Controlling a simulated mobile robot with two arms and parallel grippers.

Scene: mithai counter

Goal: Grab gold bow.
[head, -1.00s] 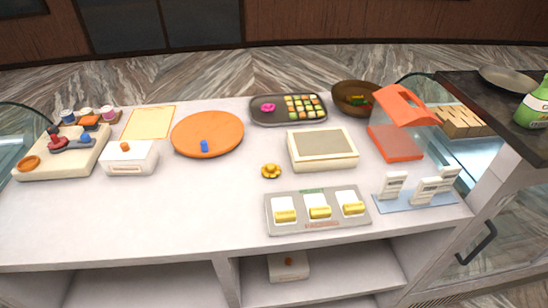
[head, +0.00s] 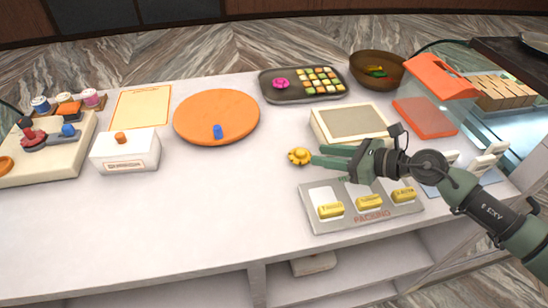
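The gold bow (head: 299,156) is a small yellow flower-shaped piece lying on the white counter, left of the cream box. My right gripper (head: 317,153) reaches in from the right, its two green fingers pointing left with a gap between them. The fingertips are close to the bow's right side; the bow is not between them, and I cannot tell whether they touch it. My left gripper is not in view.
A cream box (head: 348,122) stands behind my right gripper and a grey packing tray (head: 335,221) with several gold pieces in front. An orange disc (head: 217,116) bears a blue piece (head: 217,132). A dark tray (head: 302,84) holds a pink bow. The counter left of the bow is clear.

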